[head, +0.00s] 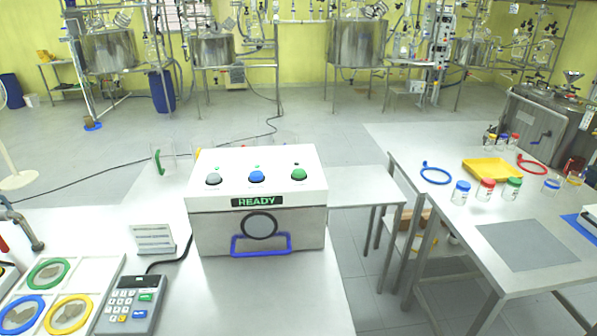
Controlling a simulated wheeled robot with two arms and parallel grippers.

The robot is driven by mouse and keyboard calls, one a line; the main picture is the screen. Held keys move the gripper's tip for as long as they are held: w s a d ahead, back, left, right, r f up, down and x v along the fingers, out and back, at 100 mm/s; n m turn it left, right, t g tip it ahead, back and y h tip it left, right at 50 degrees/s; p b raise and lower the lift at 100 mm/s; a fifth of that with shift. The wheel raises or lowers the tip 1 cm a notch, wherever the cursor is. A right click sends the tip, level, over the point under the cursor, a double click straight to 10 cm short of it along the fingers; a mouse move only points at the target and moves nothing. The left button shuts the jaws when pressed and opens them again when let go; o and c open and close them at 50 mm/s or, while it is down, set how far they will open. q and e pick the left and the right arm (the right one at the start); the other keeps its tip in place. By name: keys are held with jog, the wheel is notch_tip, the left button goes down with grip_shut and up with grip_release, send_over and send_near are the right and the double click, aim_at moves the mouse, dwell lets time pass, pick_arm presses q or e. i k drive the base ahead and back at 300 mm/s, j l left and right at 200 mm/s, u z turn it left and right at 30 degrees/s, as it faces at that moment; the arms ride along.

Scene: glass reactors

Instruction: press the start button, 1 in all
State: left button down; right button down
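A white control box (220,228) stands on the table in the middle of the head view. Its sloped top carries three domed buttons: a grey button (213,179), a blue button (256,177) and a green button (299,175). A small light sits behind each one. I cannot read a label that tells which is the start button. The display (257,201) on the front reads READY in green. Below it are a dark round window (259,225) and a blue frame-shaped handle (233,246). Neither of my grippers shows in this view.
A grey keypad device (127,306) and a small white sign (154,239) stand left of the box. A white tray (100,265) with coloured rings is at front left. Clear containers stand behind the box. The right table (455,235) holds capped jars and a yellow tray (497,168).

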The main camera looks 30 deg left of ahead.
aim_at(297, 173)
jog(key=u, duration=1.8)
jog(key=l, duration=1.6)
